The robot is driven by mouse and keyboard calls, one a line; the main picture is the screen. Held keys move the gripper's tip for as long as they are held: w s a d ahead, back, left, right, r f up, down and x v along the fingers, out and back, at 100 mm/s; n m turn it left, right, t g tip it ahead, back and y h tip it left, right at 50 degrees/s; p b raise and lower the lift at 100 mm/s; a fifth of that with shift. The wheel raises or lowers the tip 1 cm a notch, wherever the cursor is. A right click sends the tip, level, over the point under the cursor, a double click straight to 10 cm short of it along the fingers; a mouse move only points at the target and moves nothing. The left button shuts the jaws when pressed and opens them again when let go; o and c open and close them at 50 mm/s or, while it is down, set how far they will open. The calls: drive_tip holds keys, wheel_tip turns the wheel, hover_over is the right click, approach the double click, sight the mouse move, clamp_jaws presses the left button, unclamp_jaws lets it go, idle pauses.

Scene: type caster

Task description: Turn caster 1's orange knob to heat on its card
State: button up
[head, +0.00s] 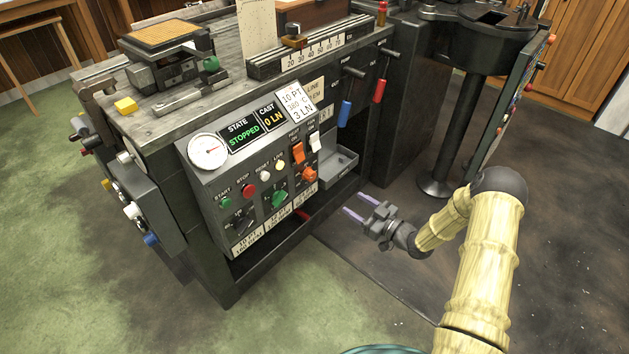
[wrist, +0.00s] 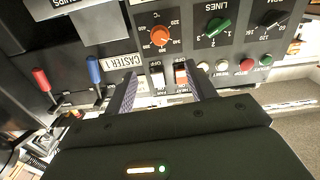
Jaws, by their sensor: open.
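Caster 1's orange knob (head: 310,174) sits low on the right of the sloped control panel (head: 213,182). In the wrist view the orange knob (wrist: 159,36) is ringed by a °C scale, beyond the fingertips. Its exact pointer setting is hard to read. The white card (head: 297,102) above the panel reads 10 PT, a °C line too small to read surely, and 3 LN. My gripper (head: 354,215) is open and empty, right of the panel and apart from it. In the wrist view my gripper (wrist: 162,72) has its fingers spread, pointing toward the panel.
A green knob (head: 279,198), a black knob (head: 240,222), an orange switch (head: 298,152) and a white switch (head: 315,142) are close by. A grey tray (head: 340,166) juts out right of the knob. Blue (head: 345,112) and red (head: 379,91) levers hang above. Floor before the panel is clear.

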sight(313, 177)
drive_tip(key=shift+a, duration=0.1)
drive_tip(key=b+x, duration=0.3)
drive_tip(key=x, duration=1.4)
drive_tip(key=shift+w, duration=0.15)
drive_tip(key=c, duration=1)
